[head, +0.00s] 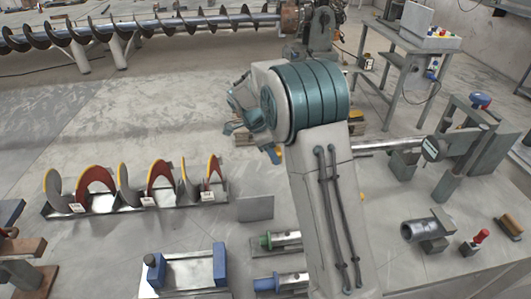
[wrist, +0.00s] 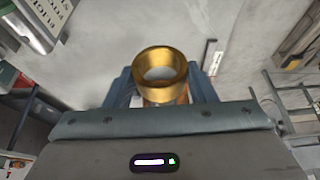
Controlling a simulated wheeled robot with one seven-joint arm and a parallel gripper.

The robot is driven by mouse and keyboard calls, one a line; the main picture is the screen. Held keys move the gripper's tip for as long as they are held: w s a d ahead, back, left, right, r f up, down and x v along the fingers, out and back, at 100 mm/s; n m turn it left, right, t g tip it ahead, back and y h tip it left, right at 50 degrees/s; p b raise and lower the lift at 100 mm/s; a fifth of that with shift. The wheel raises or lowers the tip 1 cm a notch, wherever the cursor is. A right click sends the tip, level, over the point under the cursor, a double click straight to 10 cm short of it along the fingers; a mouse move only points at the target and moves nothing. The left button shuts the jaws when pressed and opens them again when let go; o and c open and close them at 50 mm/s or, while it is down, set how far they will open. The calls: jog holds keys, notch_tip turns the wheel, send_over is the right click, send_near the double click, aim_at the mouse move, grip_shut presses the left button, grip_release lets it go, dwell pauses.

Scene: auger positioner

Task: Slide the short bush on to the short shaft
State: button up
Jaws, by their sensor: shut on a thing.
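A brass-coloured bush (wrist: 160,86), a short open ring, is held between the two blue-grey fingers of my gripper (wrist: 160,78) in the wrist view. Its open end faces up in that picture. In the head view my arm hides most of my gripper, and I cannot make out the bush there. A silver shaft (head: 385,145) lies level at the right of the bench, with a dark round piece on it near a grey clamp stand. I cannot tell whether this is the short shaft. No shaft shows at the bush in the wrist view.
Curved auger flights (head: 95,180) stand in a rack at the left. Blue blocks (head: 220,264), a green-ended fixture (head: 284,240) and a dark tube (head: 420,229) on a block are on the bench. A long auger (head: 150,28) runs across the back.

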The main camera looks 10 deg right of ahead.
jog(key=shift+d, duration=1.45)
jog(key=shift+b, duration=0.95)
dwell(0.4)
jog(key=shift+d+b, duration=0.8)
jog(key=shift+d, duration=3.7)
jog(key=o, duration=1.3)
jog(key=shift+c, duration=0.2)
jog(key=v, duration=1.4)
